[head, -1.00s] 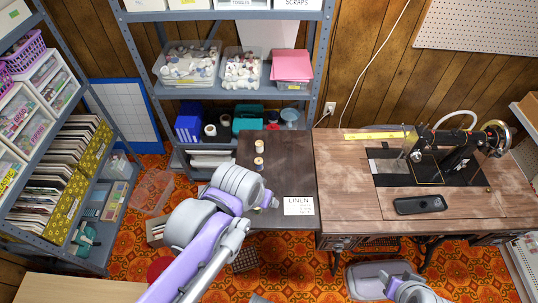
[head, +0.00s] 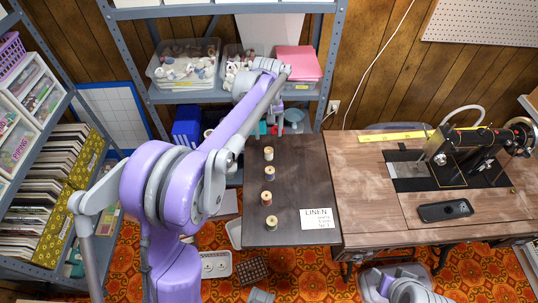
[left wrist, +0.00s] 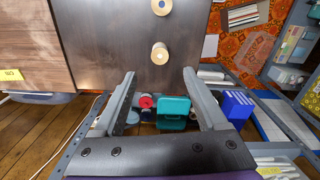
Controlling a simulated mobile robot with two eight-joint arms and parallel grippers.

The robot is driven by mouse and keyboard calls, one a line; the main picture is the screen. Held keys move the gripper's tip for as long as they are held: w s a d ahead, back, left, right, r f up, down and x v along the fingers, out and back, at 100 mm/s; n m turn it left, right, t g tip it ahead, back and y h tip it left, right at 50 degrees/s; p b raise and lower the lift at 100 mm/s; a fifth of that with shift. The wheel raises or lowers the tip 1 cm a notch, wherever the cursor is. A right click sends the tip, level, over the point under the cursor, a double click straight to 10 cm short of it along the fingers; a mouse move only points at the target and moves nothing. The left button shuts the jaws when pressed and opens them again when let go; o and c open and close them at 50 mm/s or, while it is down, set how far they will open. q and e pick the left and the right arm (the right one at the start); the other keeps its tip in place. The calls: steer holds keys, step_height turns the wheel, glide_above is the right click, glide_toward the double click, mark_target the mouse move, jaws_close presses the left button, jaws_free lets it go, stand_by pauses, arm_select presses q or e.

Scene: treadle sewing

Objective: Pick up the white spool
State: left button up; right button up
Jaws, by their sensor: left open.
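Several spools stand upright in a row on the dark side table (head: 290,180). The palest one, which I take as the white spool (head: 268,153), is farthest back, near the table's far edge. In the left wrist view the white spool (left wrist: 159,54) stands just beyond and between my left gripper's (left wrist: 159,76) fingertips, not gripped. My left gripper (head: 271,127) is open and empty by the table's far edge, partly hidden by my arm. My right gripper is not visible.
Two more spools (head: 268,198) stand nearer the front, beside a LINEN card (head: 320,218). The sewing machine (head: 470,140) and a black phone-like object (head: 445,210) are on the wooden table to the right. A shelf with bins (head: 183,65) stands close behind.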

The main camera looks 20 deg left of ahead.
mark_target(269, 151)
arm_select(q)
step_height(269, 151, down, 11)
steer(key=shift+r+b, duration=0.1)
steer(key=shift+b, duration=0.2)
jaws_close()
stand_by(0.5)
